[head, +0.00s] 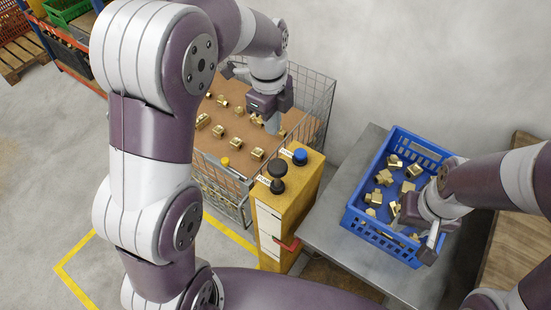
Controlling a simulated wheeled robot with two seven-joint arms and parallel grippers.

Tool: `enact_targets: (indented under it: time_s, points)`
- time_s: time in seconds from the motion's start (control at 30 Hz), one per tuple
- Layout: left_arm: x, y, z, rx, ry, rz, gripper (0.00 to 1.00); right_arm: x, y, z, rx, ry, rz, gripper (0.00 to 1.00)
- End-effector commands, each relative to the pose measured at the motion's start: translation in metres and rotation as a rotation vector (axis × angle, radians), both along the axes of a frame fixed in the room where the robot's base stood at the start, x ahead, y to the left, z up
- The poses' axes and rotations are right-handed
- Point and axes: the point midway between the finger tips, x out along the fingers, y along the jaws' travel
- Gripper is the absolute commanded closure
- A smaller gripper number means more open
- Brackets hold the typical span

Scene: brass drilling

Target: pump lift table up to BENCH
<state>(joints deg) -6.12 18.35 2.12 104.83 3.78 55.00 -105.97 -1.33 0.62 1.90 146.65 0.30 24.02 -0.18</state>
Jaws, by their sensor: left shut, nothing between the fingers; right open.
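A yellow post (295,205) stands between the wire cage and the grey table. On its top are a black knob (277,178) and a blue knob (300,157), with small labels that I cannot read. Its front has a pale marked strip (268,222), and a red pointer (288,245) shows low on its side. A wire mesh cage (315,95) holds brass fittings on a brown sheet (222,150). My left gripper (273,124) is shut and empty above the cage, apart from the knobs. My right gripper (418,240) is open at the blue crate.
The blue crate (362,222) with several brass fittings sits on the grey table (325,225). Yellow floor lines (75,282) run around the cage area. A rack with crates (75,60) and a pallet (20,55) stand far left. My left arm hides much of the left-centre.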

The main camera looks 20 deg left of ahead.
Motion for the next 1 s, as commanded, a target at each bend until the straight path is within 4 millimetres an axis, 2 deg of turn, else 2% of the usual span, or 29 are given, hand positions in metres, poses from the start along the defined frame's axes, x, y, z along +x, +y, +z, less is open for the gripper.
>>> enact_targets:
  time_s: [0.03, 0.13, 0.2, 0.5, 0.7, 1.0]
  points:
    - [0.0, -0.001, -0.022, 0.0, 0.0, 0.0, 1.0, 0.0, 0.0, -0.022, 0.0, 0.001, 0.0, 0.57]
    - [-0.001, -0.002, -0.04, 0.0, 0.003, 0.0, 1.0, -0.001, 0.0, -0.029, 0.0, 0.001, 0.0, 0.57]
    - [-0.002, -0.002, -0.047, 0.0, 0.005, 0.0, 1.0, -0.001, 0.0, -0.02, 0.0, 0.002, 0.0, 0.57]
    - [-0.003, -0.006, -0.104, 0.0, 0.005, 0.0, 1.0, 0.0, 0.0, -0.008, 0.0, 0.0, 0.0, 0.57]
    - [-0.002, -0.007, -0.121, -0.001, 0.001, -0.001, 1.0, 0.0, 0.0, -0.005, 0.0, 0.001, 0.0, 0.57]
    - [-0.002, -0.007, -0.124, -0.001, 0.0, -0.001, 1.0, 0.0, 0.0, -0.006, 0.0, 0.001, 0.0, 0.57]
